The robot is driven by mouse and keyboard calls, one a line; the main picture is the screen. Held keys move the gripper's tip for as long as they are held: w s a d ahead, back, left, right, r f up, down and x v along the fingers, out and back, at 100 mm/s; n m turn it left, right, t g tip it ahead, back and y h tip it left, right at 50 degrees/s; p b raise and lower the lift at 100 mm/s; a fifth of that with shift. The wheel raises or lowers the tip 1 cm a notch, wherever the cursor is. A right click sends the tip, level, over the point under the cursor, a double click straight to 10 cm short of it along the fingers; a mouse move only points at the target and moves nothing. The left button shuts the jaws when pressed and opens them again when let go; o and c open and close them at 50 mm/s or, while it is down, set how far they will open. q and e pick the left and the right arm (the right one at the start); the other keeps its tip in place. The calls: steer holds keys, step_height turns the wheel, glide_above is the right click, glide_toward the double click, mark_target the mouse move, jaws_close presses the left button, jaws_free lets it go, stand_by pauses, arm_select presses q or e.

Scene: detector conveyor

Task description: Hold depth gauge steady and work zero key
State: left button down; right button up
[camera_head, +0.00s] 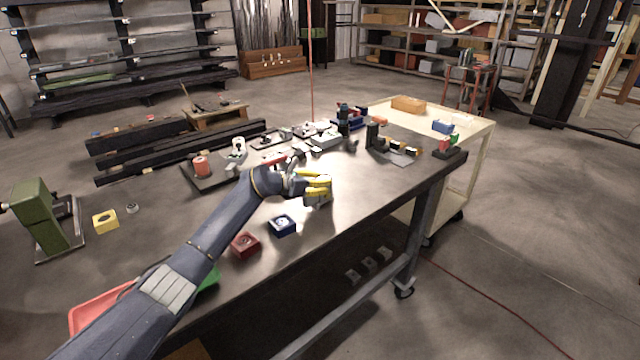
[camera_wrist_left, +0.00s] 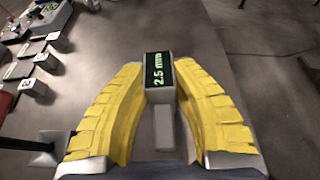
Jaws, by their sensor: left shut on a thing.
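The depth gauge (camera_wrist_left: 160,97) is a small grey block with a green-lit dark display reading 2.5 mm. In the left wrist view it stands between the two yellow fingers of my left gripper (camera_wrist_left: 160,75), which is shut on it. In the head view my left gripper (camera_head: 318,186) is over the workbench (camera_head: 345,215), near its front edge, and its fingers mostly cover the gauge. I cannot make out the zero key in either view. My right gripper is not in view.
A green machine (camera_head: 42,215) and a yellow block (camera_head: 105,221) are at the left. Fixtures crowd the far side. The bench right of the gripper is clear.

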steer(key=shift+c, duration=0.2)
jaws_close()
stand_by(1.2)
